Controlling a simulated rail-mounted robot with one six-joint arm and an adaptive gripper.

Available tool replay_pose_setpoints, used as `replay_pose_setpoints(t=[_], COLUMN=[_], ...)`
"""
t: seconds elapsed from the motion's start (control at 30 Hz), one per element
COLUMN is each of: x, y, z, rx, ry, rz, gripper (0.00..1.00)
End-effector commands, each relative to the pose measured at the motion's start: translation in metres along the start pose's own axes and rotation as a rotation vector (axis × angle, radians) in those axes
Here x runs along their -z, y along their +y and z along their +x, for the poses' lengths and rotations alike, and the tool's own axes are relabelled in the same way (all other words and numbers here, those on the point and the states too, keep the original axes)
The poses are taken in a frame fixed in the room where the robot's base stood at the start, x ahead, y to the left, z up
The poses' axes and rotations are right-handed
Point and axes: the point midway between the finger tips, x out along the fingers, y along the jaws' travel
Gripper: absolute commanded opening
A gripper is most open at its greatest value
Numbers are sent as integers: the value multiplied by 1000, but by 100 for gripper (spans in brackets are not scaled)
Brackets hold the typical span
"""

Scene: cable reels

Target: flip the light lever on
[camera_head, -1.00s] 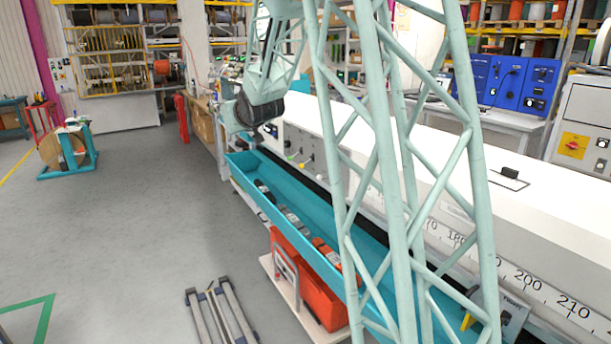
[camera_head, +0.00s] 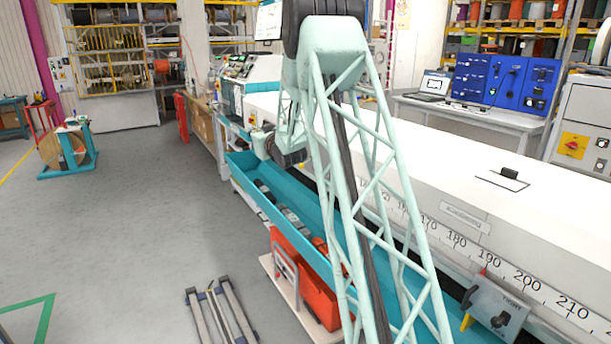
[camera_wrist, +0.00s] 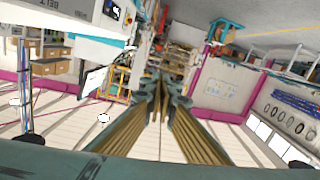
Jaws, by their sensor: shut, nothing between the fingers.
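I cannot surely pick out the light lever. A small grey box (camera_head: 499,308) with a black knob or lever and a short label, too small to read surely, stands at the lower right of the head view, on the front of the long white machine (camera_head: 470,170). A yellow piece (camera_head: 467,322) shows beside it. My gripper (camera_wrist: 160,88) is shut and empty in the wrist view, its fingers pointing into open room. In the head view its fingers are hidden behind my arm, above the far part of the teal trough, well away from the grey box.
The teal trough (camera_head: 240,178) runs along the machine front. An orange bin (camera_head: 318,298) stands below it. A numbered scale (camera_head: 490,259) lines the machine edge. A panel marked BELT (camera_wrist: 50,28) shows in the wrist view.

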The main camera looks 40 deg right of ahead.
Motion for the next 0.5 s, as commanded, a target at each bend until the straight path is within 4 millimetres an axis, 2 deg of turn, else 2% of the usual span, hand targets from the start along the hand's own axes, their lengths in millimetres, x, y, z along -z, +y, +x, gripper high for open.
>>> replay_pose_setpoints(t=[0.03,0.2,0.5], x=[-10,-31,-73], y=[7,24,54], z=[5,19,34], rx=[-2,0,2], ry=[12,66,160], rz=[1,2,5], gripper=[0,0,0])
